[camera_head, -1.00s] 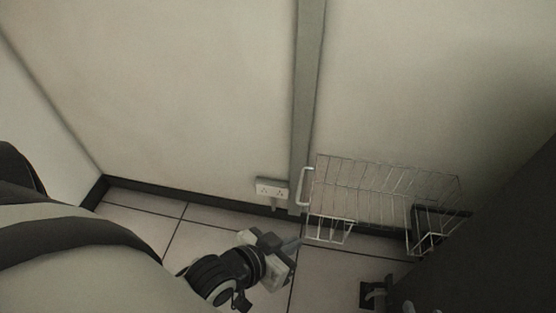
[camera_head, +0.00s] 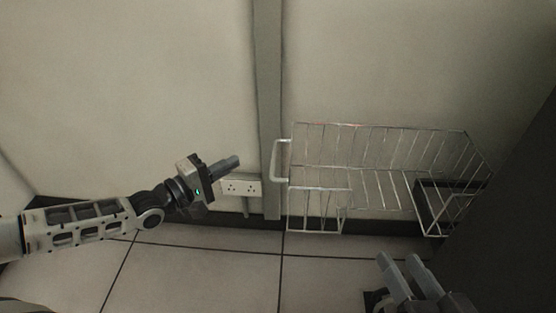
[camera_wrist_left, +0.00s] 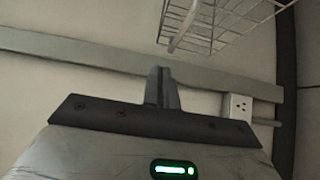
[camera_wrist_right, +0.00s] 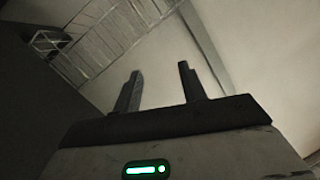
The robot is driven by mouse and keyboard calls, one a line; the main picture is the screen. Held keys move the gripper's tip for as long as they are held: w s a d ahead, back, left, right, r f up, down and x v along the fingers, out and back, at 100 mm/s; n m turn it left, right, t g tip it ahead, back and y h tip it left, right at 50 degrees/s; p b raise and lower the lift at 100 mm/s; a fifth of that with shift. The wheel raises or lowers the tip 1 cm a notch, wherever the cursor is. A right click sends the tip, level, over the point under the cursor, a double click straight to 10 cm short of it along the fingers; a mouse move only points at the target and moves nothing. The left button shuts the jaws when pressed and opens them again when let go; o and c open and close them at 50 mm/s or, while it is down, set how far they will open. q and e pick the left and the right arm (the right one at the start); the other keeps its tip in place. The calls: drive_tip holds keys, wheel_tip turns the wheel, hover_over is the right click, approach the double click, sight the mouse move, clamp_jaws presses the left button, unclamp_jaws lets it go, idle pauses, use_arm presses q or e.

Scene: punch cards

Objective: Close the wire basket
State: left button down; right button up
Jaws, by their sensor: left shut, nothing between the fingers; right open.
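The wire basket (camera_head: 375,168) is a silver wire frame standing out to the left from a dark surface in the head view. Its white handle (camera_head: 281,160) is on its left end. My left gripper (camera_head: 236,162) is shut and empty, left of the handle and apart from it. In the left wrist view the basket (camera_wrist_left: 225,20) and handle (camera_wrist_left: 186,28) are at the top, beyond the shut fingers (camera_wrist_left: 161,72). My right gripper (camera_head: 399,260) is open and empty, below the basket in the head view. The right wrist view shows the basket (camera_wrist_right: 105,38) at upper left, beyond the open fingers (camera_wrist_right: 159,70).
A dark panel (camera_head: 505,225) fills the right side. A wall socket (camera_head: 240,188) is on the pale wall beneath my left gripper, beside a grey vertical strip (camera_head: 268,80). The tiled floor (camera_head: 200,270) is clear at lower left.

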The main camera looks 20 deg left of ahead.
sight(274, 155)
use_arm(q)
drive_tip(key=b+x, duration=0.1)
drive_tip(key=x, duration=0.2)
drive_tip(key=d+b+x, duration=0.1)
drive_tip(key=x, duration=0.3)
drive_tip(key=s+d+b+x, duration=0.1)
drive_tip(key=x, duration=0.3)
drive_tip(key=shift+w+d+b, duration=0.1)
drive_tip(key=shift+w+b, duration=0.1)
drive_tip(key=shift+b, duration=0.1)
drive_tip(key=shift+w+d, duration=0.15)
drive_tip(key=shift+d, duration=0.35)
use_arm(e)
drive_tip(key=shift+w+r+n+t+y, duration=0.15)
drive_tip(key=shift+w+r+t+y, duration=0.35)
drive_tip(key=shift+r, duration=0.3)
drive_tip(key=shift+w+r+n+t+y, duration=0.15)
drive_tip(key=shift+w+r+t+y, duration=0.1)
drive_tip(key=shift+r+t, duration=0.45)
drive_tip(key=shift+r, duration=0.15)
